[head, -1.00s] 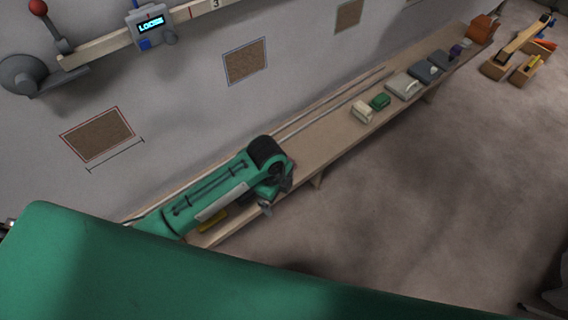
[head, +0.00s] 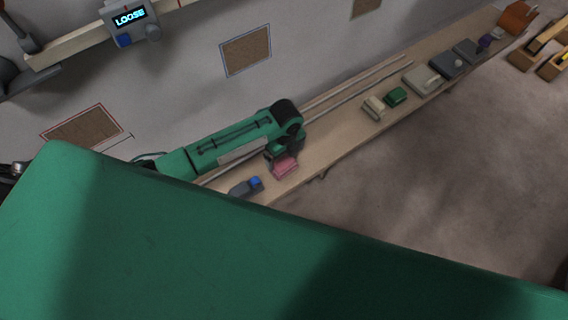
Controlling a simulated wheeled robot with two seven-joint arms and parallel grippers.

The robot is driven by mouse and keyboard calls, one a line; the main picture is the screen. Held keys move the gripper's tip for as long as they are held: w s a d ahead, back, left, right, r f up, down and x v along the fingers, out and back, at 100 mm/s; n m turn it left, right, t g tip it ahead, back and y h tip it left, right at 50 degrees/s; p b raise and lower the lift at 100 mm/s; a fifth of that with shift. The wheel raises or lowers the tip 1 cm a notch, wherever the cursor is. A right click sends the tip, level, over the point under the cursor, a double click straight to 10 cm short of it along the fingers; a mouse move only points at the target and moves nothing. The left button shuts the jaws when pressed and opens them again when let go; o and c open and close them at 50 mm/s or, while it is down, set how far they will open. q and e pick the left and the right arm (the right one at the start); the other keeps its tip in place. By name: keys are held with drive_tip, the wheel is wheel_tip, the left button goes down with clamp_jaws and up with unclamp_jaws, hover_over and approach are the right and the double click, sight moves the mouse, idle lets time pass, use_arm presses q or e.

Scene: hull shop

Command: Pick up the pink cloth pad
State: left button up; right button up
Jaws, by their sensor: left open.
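The pink cloth pad (head: 285,168) lies on the long wooden shelf (head: 325,150) along the wall. My left gripper (head: 280,152) is open at the end of the green arm, right beside the pad on its far side. The arm and gripper cover part of the pad's upper edge. I cannot tell whether the fingers touch it. My right gripper is not in view.
A grey and blue object (head: 246,187) lies left of the pad. A cream block (head: 374,107), a green block (head: 396,96) and grey boxes (head: 422,80) stand further right on the shelf. A green surface fills the foreground.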

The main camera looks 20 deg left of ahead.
sight(284, 162)
use_arm(q)
wheel_tip(284, 162, down, 3)
drive_tip(key=shift+s+a+f, duration=0.1)
wheel_tip(284, 162, down, 3)
drive_tip(key=shift+a+f+p, duration=0.1)
drive_tip(key=shift+p, duration=0.2)
drive_tip(key=shift+f, duration=0.2)
drive_tip(key=c, duration=0.9)
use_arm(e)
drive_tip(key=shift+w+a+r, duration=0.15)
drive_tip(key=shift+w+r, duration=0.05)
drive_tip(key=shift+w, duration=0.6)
